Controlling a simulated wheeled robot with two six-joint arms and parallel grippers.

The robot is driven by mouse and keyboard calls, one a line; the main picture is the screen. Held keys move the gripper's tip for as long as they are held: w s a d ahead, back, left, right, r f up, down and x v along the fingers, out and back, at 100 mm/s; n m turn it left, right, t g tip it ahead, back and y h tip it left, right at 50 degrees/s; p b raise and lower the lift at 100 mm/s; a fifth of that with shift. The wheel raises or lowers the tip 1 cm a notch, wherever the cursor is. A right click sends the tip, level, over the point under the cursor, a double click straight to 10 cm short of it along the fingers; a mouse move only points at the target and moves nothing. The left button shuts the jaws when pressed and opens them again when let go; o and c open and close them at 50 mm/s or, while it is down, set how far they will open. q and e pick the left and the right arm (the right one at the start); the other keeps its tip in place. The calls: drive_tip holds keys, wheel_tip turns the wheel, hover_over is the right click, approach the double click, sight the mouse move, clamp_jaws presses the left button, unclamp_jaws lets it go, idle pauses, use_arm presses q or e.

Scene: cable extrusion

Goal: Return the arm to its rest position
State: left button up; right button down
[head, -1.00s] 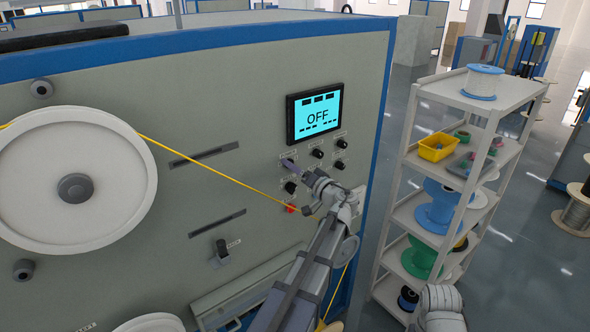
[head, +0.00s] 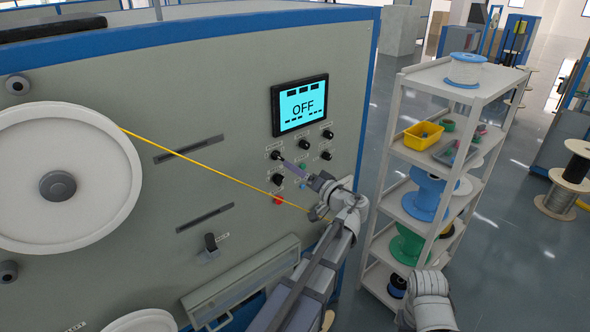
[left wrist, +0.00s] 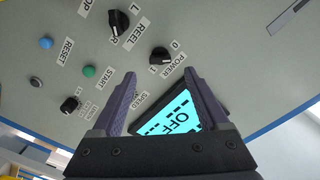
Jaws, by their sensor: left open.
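My left arm reaches up from the bottom of the head view. Its gripper (head: 292,167) is open and empty, in front of the machine's control panel. In the left wrist view the two purple fingers (left wrist: 158,88) stand apart with nothing between them. The black POWER knob (left wrist: 159,57) shows beyond the fingertips and appears clear of them. The REEL knob (left wrist: 118,24), green START button (left wrist: 88,71) and blue RESET button (left wrist: 46,42) are nearby. The screen (head: 300,105) reads OFF. My right arm (head: 431,302) shows only in part; its gripper is not in view.
A yellow cable (head: 200,164) runs from a large white reel (head: 52,185) across the panel, passing behind my left gripper. A red button (head: 278,200) sits below the knobs. A shelf rack (head: 455,78) with spools and a yellow bin (head: 423,134) stands to the right.

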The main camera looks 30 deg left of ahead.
idle(0.3)
use_arm(q)
drive_tip(key=s+d+f+m+g+h+b, duration=0.25)
drive_tip(key=s+d+f+h, duration=0.2)
drive_tip(key=d+f, duration=0.4)
drive_tip(key=s+d+f+m+g+h+b, duration=0.1)
drive_tip(key=s+d+f+h+b, duration=0.35)
drive_tip(key=f, duration=0.65)
drive_tip(key=s+d+f+m+g+h+b, duration=0.1)
drive_tip(key=s+d+f+m+h+b, duration=0.1)
drive_tip(key=s+d+f, duration=0.6)
drive_tip(key=s+d+f+m+g+h+b, duration=0.2)
drive_tip(key=s+d+f+m+h, duration=0.1)
drive_tip(key=s+d, duration=0.4)
wheel_tip(320, 180, down, 3)
drive_tip(key=shift+s+d+r+h, duration=0.2)
drive_tip(key=shift+d+h, duration=0.5)
drive_tip(key=shift+d, duration=0.35)
drive_tip(key=shift+g, duration=0.25)
